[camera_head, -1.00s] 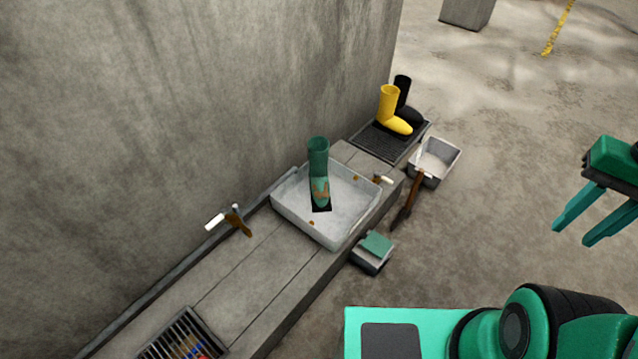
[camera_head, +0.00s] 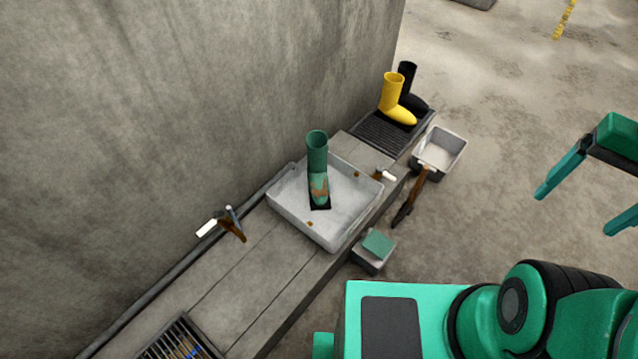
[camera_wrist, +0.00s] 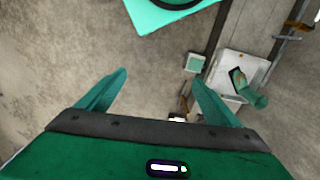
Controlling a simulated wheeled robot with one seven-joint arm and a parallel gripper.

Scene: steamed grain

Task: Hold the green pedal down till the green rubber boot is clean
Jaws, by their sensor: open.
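The green rubber boot (camera_head: 318,158) stands upright in a white basin (camera_head: 290,212) on the bench, with brown dirt on its foot. The boot also shows in the wrist view (camera_wrist: 247,88). The green pedal (camera_head: 378,243) sits on a grey block on the floor, against the front of the bench below the basin. It also shows in the wrist view (camera_wrist: 195,62). My gripper (camera_head: 575,208) is open and empty at the right of the head view, well apart from the pedal. In the wrist view its two fingers (camera_wrist: 160,82) are spread over bare floor.
A yellow boot (camera_head: 395,98) and a black boot (camera_head: 408,85) stand on a dark grate at the bench's far end. A grey bin (camera_head: 440,152) and a brown-handled tool (camera_head: 412,195) are beside the bench. A tap (camera_head: 230,222) is by the wall.

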